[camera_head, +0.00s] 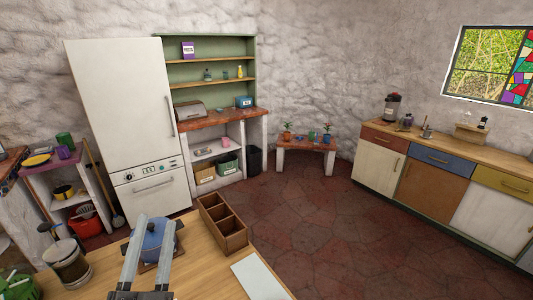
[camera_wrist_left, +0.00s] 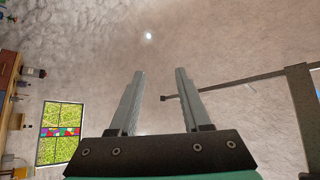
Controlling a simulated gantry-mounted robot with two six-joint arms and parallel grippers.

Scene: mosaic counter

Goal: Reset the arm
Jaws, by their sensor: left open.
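My left gripper (camera_head: 155,220) is above the near wooden table, at the lower left of the head view. Its two grey fingers are spread apart with nothing between them. A blue pot (camera_head: 153,243) shows between and behind the fingers; I cannot tell the gap between them. In the left wrist view my left gripper (camera_wrist_left: 159,72) points toward the rough wall, with its fingers parallel and empty. My right gripper is not in view.
Beyond stand a white fridge (camera_head: 120,95) and a counter (camera_head: 450,155). The tiled floor (camera_head: 340,225) between is clear.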

